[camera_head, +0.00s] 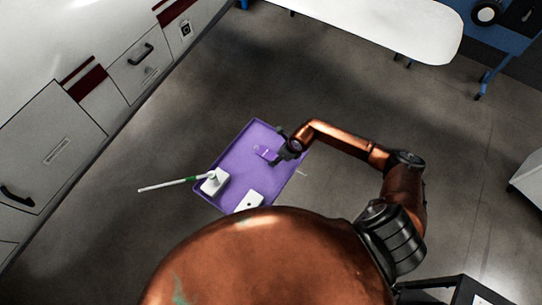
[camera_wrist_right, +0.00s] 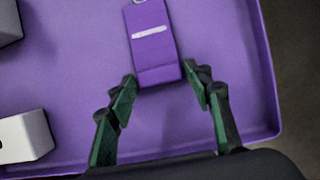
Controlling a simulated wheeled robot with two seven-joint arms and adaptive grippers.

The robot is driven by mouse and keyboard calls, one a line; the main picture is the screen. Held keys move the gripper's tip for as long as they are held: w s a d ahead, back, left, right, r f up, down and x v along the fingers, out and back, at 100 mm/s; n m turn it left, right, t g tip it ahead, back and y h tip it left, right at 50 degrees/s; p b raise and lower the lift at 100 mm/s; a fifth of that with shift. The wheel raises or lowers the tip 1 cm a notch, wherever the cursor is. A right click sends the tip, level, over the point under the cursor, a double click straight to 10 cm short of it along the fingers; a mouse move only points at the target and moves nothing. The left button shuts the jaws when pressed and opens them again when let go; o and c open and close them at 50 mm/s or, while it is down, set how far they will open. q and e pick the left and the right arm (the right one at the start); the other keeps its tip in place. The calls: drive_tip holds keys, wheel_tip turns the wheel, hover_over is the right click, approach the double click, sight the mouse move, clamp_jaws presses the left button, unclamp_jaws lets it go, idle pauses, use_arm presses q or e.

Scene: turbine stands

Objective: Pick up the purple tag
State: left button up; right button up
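The purple tag (camera_wrist_right: 152,45) has a white stripe and a metal ring at its top end. It lies on the purple tray, and it also shows in the head view (camera_head: 265,153) at the tray's far part. My right gripper (camera_wrist_right: 163,92) is open. Its two green-padded fingers stand on either side of the tag's lower end, with gaps visible. In the head view the right gripper (camera_head: 284,156) is just right of the tag. My left gripper is not in view.
The purple tray (camera_head: 232,152) also holds a white block (camera_head: 215,182) with a white and green rod and another white block (camera_head: 249,202). White drawers (camera_head: 140,68) line the left. A white table (camera_head: 400,28) stands at the back. Grey floor is clear between.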

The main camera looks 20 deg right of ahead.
drive_tip(key=c, duration=0.6)
drive_tip(key=shift+r+b, duration=0.4)
drive_tip(key=shift+r, duration=0.2)
drive_tip(key=shift+s+a+r+b, duration=0.8)
drive_tip(key=shift+s+a+r, duration=0.35)
drive_tip(key=shift+a+r, duration=0.85)
drive_tip(key=shift+s+a+r+b, duration=0.8)
drive_tip(key=shift+s+a+r, duration=0.35)
drive_tip(key=shift+a+r, duration=0.85)
drive_tip(key=shift+s+a+r+b, duration=0.8)
drive_tip(key=shift+s+a+r, duration=0.35)
drive_tip(key=shift+a+r, duration=0.85)
drive_tip(key=shift+a+f, duration=0.1)
